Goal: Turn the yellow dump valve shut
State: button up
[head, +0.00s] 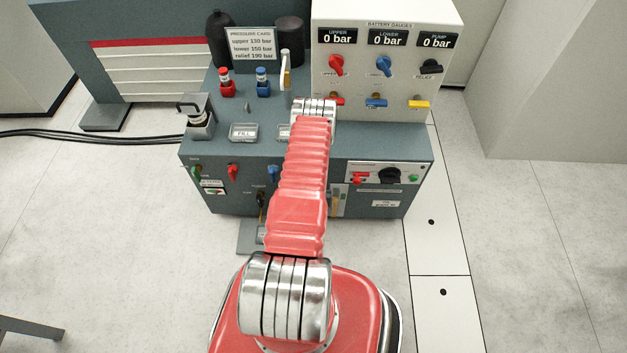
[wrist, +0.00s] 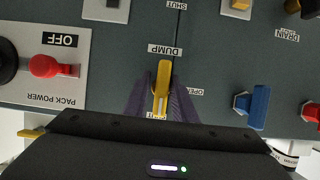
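The yellow dump valve (wrist: 163,80) is a narrow lever on the dark grey panel, under a DUMP label that shows upside down in the wrist view. Its lever lies along the picture's vertical, its lower end near a partly hidden label that seems to read SHUT. An OPEN label stands to its right. My gripper (wrist: 162,103) has its dark purple fingers on either side of the lever, with no clear gap, so it looks shut on it. In the head view my red arm hides the gripper and the valve.
In the wrist view a red PACK POWER switch (wrist: 48,66) is at left and a blue lever (wrist: 258,106) at right, both close to the fingers. In the head view the gauge box (head: 388,77) rises behind the bench (head: 400,145). Floor at left is mostly clear.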

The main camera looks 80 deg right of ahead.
jog(key=shift+o, duration=0.9)
jog(key=shift+w, duration=0.1)
jog(key=v, duration=1.3)
jog(key=shift+a+r, duration=0.15)
jog(key=shift+a, duration=0.2)
